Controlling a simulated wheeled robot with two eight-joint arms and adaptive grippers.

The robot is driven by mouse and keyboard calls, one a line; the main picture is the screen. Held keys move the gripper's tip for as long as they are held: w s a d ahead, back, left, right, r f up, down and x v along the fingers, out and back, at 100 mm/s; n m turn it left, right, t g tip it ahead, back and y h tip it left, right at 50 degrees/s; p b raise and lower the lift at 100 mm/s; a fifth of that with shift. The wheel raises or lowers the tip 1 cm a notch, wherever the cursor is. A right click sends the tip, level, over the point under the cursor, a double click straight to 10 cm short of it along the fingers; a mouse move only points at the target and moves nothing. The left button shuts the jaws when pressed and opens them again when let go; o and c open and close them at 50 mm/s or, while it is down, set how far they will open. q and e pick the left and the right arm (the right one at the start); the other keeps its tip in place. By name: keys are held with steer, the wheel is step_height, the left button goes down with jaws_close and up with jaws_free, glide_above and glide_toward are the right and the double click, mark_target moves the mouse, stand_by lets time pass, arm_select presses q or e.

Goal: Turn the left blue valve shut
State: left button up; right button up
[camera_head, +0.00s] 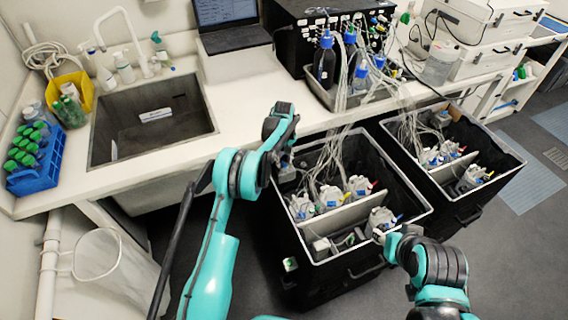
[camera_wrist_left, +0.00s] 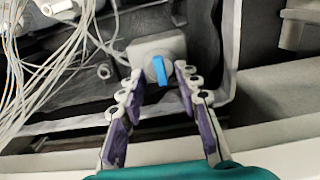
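The blue valve (camera_wrist_left: 158,69) is a short blue handle on a pale grey square body, upright in the left wrist view. My left gripper (camera_wrist_left: 160,80) is open, with one finger on each side of the handle and visible gaps to it. In the head view my left arm reaches into the back left corner of the left black box, where the gripper (camera_head: 286,172) is small and partly hidden; the blue handle cannot be made out there. My right gripper (camera_head: 382,236) is by the front right edge of that box; its fingers are unclear.
The left black box (camera_head: 330,272) holds bottles with tubes and a white divider (camera_head: 358,212). A second black box (camera_head: 462,218) stands to its right. Loose tubes (camera_wrist_left: 40,75) hang left of the valve. The bench with a sink (camera_head: 150,125) lies behind.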

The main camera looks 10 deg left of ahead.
arm_select(q)
steer(key=shift+f, duration=0.8)
jaws_close()
steer(key=shift+m, duration=0.4)
steer(key=shift+m+b, duration=0.55)
steer(key=shift+m, duration=0.35)
steer(key=m+b, duration=0.1)
steer(key=m, duration=0.2)
steer(key=shift+m, duration=0.3)
steer(key=m, duration=0.3)
steer(key=shift+m, duration=0.3)
steer(key=shift+m+b, duration=0.45)
steer(key=shift+m, duration=1.25)
